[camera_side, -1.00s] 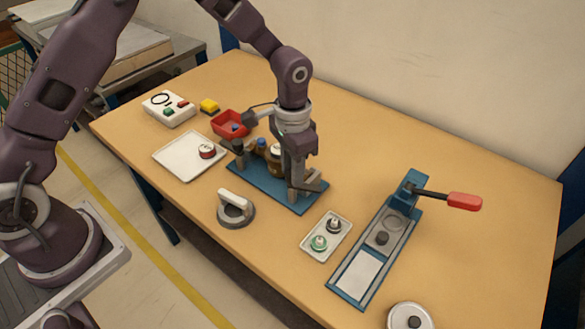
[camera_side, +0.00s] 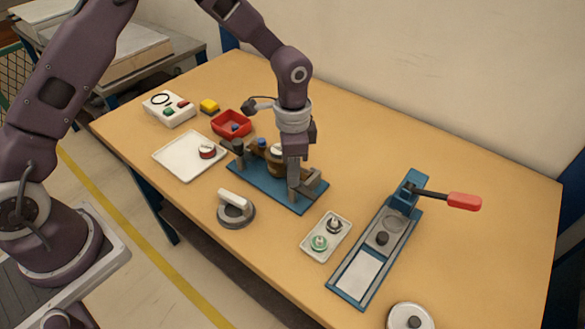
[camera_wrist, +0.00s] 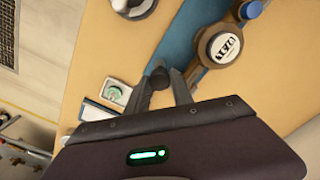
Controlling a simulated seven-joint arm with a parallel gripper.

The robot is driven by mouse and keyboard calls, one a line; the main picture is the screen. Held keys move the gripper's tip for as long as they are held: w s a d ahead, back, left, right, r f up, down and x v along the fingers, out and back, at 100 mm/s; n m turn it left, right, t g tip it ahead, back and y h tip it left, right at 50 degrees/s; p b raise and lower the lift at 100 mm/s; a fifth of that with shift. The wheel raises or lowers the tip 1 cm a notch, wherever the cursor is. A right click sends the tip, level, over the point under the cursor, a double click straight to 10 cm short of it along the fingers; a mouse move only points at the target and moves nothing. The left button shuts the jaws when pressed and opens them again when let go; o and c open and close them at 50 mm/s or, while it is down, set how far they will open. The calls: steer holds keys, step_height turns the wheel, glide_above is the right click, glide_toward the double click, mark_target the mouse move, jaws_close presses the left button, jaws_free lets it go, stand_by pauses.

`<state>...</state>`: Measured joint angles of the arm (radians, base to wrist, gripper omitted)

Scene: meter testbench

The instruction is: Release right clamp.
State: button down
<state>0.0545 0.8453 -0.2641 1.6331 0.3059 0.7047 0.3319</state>
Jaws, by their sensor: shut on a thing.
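The blue baseplate (camera_side: 262,193) lies mid-table and carries the meter (camera_side: 276,153), a round brown body with a white face. The meter shows its label in the wrist view (camera_wrist: 224,46). The right clamp (camera_side: 313,186) is at the plate's right end, partly hidden by my gripper (camera_side: 293,192). In the wrist view my gripper (camera_wrist: 163,84) has its fingertips around the clamp's dark knob (camera_wrist: 159,76), shut on it. The left clamp (camera_side: 238,147), with a dark top, stands at the plate's other end. A blue knob (camera_side: 262,143) is beside the meter.
A small tray (camera_side: 312,252) with two round parts lies close to the plate's right end. A white-handled round tool (camera_side: 236,209) stands in front. A blue fixture with a red lever (camera_side: 464,201) is at right; a white tray (camera_side: 177,158) and red bin (camera_side: 229,121) at left.

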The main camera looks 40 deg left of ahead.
steer(key=c, duration=1.1)
jaws_free()
step_height(320, 180, up, 7)
steer(key=shift+r, duration=0.1)
steer(key=s+a+r+n+t, duration=0.1)
steer(key=s+a+r+n, duration=0.15)
steer(key=s+r, duration=0.35)
steer(key=s+a+r+n+t, duration=0.2)
steer(key=s+a+r, duration=0.25)
steer(key=r, duration=0.45)
steer(key=s+n+t, duration=0.1)
steer(key=s, duration=0.4)
steer(key=s+a+r+n, duration=0.1)
steer(key=s+n, duration=0.1)
steer(key=s, duration=0.3)
steer(key=s+a+n+t, duration=0.1)
steer(key=s, duration=0.4)
steer(key=shift+s+r+n+t, duration=0.3)
steer(key=shift+s+r+n, duration=0.05)
steer(key=shift+s+r, duration=0.05)
